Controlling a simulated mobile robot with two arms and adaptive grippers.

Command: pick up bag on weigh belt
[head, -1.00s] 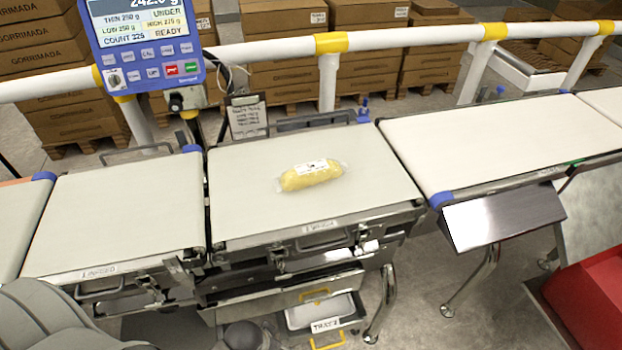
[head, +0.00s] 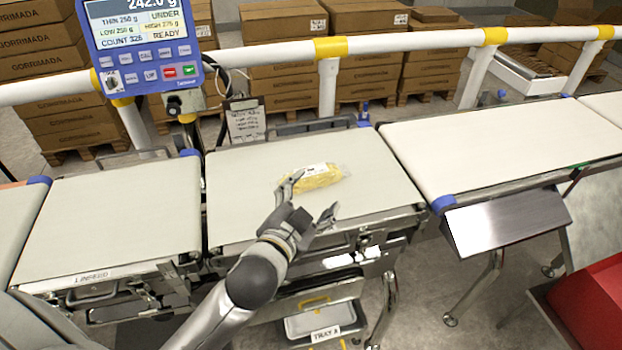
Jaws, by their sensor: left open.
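A clear bag with yellow contents and a white label (head: 322,178) lies on the weigh belt (head: 240,170), the middle belt. My left gripper (head: 314,194) is open over the near part of this belt. Its two fingers are spread apart, one reaching to the bag's left end and the other near the belt's front edge. The first finger overlaps the bag's left end in the picture; I cannot tell whether it touches. My right gripper is out of view.
The infeed belt (head: 110,215) on the left and the outfeed belt (head: 500,145) on the right are empty. A blue display terminal (head: 143,45) stands behind at left, near a white rail (head: 400,70). A red bin (head: 588,300) is at lower right.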

